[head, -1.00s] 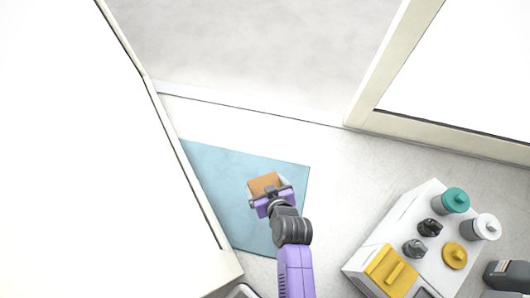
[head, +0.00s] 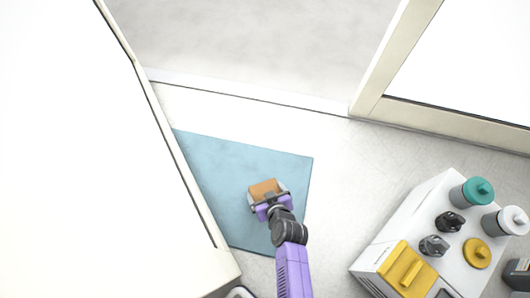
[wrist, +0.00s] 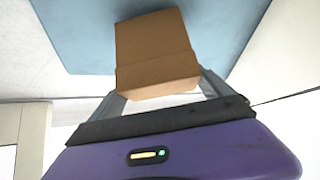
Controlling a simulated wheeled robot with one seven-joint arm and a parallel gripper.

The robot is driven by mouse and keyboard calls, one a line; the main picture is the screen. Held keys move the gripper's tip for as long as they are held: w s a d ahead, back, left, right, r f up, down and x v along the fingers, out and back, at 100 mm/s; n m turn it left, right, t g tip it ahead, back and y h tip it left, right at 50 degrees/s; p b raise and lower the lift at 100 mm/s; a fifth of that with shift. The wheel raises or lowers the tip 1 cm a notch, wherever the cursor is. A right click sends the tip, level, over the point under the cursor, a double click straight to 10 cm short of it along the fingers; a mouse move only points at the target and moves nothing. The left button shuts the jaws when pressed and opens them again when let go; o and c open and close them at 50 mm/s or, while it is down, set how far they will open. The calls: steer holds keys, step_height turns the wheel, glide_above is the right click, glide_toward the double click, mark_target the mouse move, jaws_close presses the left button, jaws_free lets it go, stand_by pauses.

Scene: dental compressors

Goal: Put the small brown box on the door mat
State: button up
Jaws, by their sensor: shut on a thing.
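The small brown box (head: 263,188) is held between the fingers of my gripper (head: 268,196), which is shut on it. In the wrist view the box (wrist: 156,55) sits between the two grey fingers of my gripper (wrist: 160,88). The light blue door mat (head: 221,165) lies on the floor by the doorway, and it also shows behind the box in the wrist view (wrist: 85,35). In the head view the box is over the mat's right part. I cannot tell how high above the mat it is.
A white compressor unit (head: 405,226) with knobs and a yellow panel stands at the right. A large white door or panel (head: 90,170) borders the mat's left side. A light door frame (head: 375,75) stands at the back right. Bare floor lies between mat and unit.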

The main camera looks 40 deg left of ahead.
steer(key=shift+f, duration=0.5)
steer(key=shift+f, duration=0.15)
steer(key=o, duration=1.2)
steer(key=shift+o, duration=0.2)
steer(key=shift+s+d+r+p, duration=0.1)
steer(key=shift+d+r+p, duration=0.15)
steer(key=shift+r, duration=0.2)
steer(key=p+v, duration=0.5)
steer(key=v, duration=0.6)
steer(key=shift+p, duration=0.4)
steer(key=shift+d, duration=0.1)
